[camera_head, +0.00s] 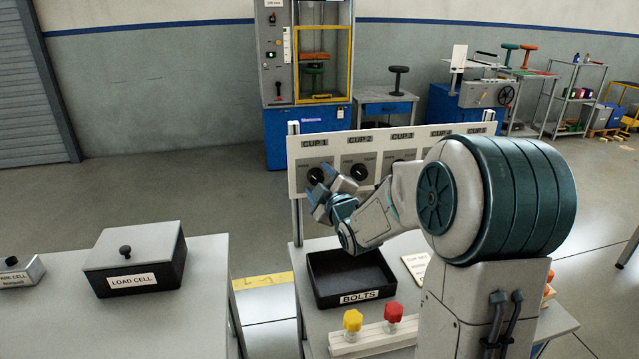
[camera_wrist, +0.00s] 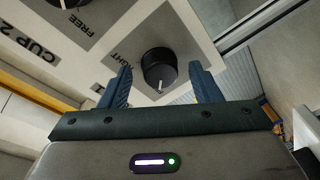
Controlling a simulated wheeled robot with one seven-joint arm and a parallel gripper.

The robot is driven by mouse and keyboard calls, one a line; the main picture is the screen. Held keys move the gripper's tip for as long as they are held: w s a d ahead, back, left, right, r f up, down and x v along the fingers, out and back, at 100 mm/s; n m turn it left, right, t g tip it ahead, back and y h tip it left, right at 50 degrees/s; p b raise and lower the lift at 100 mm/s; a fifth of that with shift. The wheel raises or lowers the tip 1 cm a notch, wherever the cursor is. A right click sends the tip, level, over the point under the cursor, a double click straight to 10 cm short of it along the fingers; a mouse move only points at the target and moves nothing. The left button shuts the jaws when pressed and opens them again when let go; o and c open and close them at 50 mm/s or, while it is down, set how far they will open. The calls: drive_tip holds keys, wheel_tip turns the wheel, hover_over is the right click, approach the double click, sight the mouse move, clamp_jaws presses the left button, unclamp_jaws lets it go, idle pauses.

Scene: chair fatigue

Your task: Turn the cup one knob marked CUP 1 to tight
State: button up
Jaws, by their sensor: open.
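The CUP 1 knob (camera_head: 315,174) is a round black knob at the left end of the white panel (camera_head: 390,142). In the wrist view the knob (camera_wrist: 158,68) stands between the fingers, with a white pointer mark toward the picture's bottom. A word ending in "GHT" is printed beside it. My gripper (camera_wrist: 161,80) is open, one blue finger on each side of the knob, with visible gaps on both sides. In the head view my gripper (camera_head: 326,190) is at the panel and partly covers the knob's lower right.
The CUP 2 knob (camera_head: 359,173) is close to the right of my gripper. Below are a black BOLTS tray (camera_head: 322,294), a yellow knob (camera_head: 352,320) and a red knob (camera_head: 393,312). A LOAD CELL box (camera_head: 135,262) is on the left table.

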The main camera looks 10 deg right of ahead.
drive_tip(key=c, duration=1)
drive_tip(key=shift+f+b, duration=0.1)
drive_tip(key=shift+b, duration=0.2)
drive_tip(key=m+b, duration=0.3)
drive_tip(key=m, duration=0.1)
drive_tip(key=m+t+h+b, duration=0.1)
drive_tip(key=m+b, duration=0.3)
drive_tip(key=m, duration=0.1)
drive_tip(key=m+b, duration=0.3)
drive_tip(key=m, duration=0.1)
drive_tip(key=shift+a+f+m+t, duration=0.15)
drive_tip(key=shift+f+m+t, duration=0.15)
drive_tip(key=shift+m+t, duration=0.1)
drive_tip(key=shift+r+m+h+b, duration=0.1)
drive_tip(key=shift+m+h+b, duration=0.35)
drive_tip(key=shift+m+b, duration=0.75)
drive_tip(key=shift+m+h+b, duration=0.45)
drive_tip(key=shift+m+b, duration=0.15)
drive_tip(key=shift+m, duration=1.2)
